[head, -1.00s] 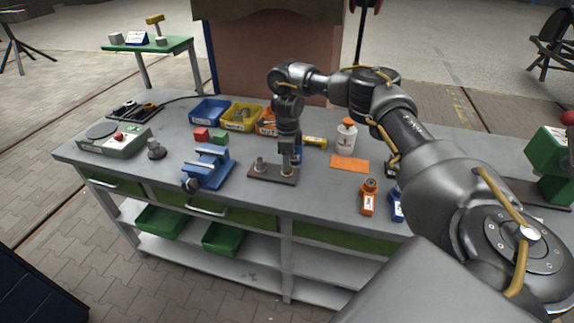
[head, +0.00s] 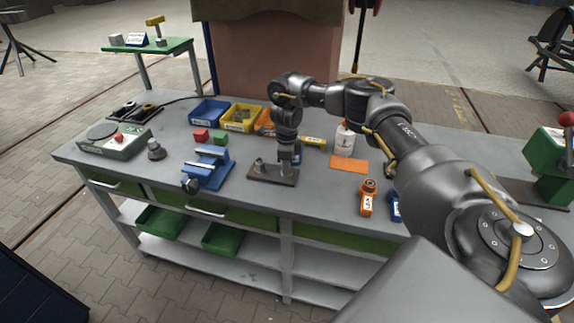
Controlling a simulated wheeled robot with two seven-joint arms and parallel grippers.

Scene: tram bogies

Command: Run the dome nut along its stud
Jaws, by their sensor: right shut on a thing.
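A dark base plate (head: 262,176) lies on the workbench, in front of the orange bin. A short stud with a pale nut-like piece (head: 259,163) stands at its left end. My right gripper (head: 284,168) points straight down over the right part of the plate. It is shut on the dome nut at the right stud; its fingers hide the nut and the stud, so I cannot tell how far down the thread the nut sits. My left gripper is not in view.
A blue vise (head: 207,168) stands left of the plate. Blue (head: 207,112) and yellow (head: 241,117) bins are behind. The bench front before the plate is clear.

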